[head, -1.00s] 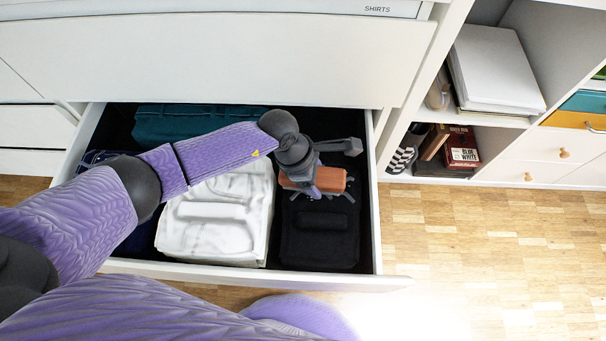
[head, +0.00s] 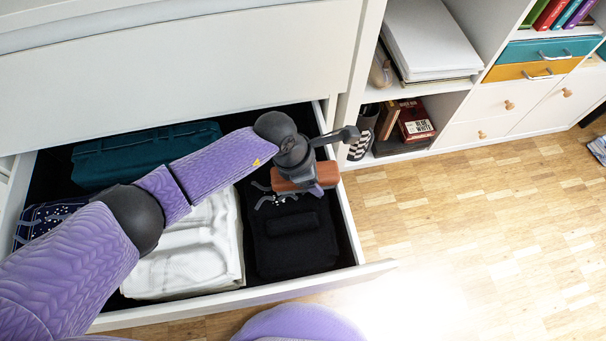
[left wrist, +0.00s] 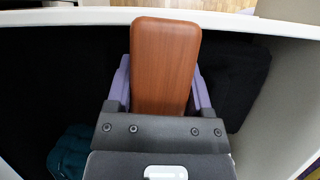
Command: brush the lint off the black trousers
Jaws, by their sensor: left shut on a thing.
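Folded black trousers (head: 295,240) lie flat in the right part of the open drawer. My left gripper (head: 304,180) is shut on a brown wooden brush (head: 290,184), above the back part of the trousers near the drawer's right wall. A few small pale specks (head: 287,199) show on the black just in front of the brush. In the left wrist view the brush (left wrist: 165,65) sits between both purple fingers, and its bristles are hidden. I cannot tell whether it touches the cloth. My right gripper is not in view.
A white folded garment (head: 185,258) lies left of the trousers. A teal one (head: 140,155) lies at the back and a dark dotted one (head: 55,217) at the left. The drawer's front edge (head: 250,296) and right wall are close. A shelf unit (head: 480,100) stands at right.

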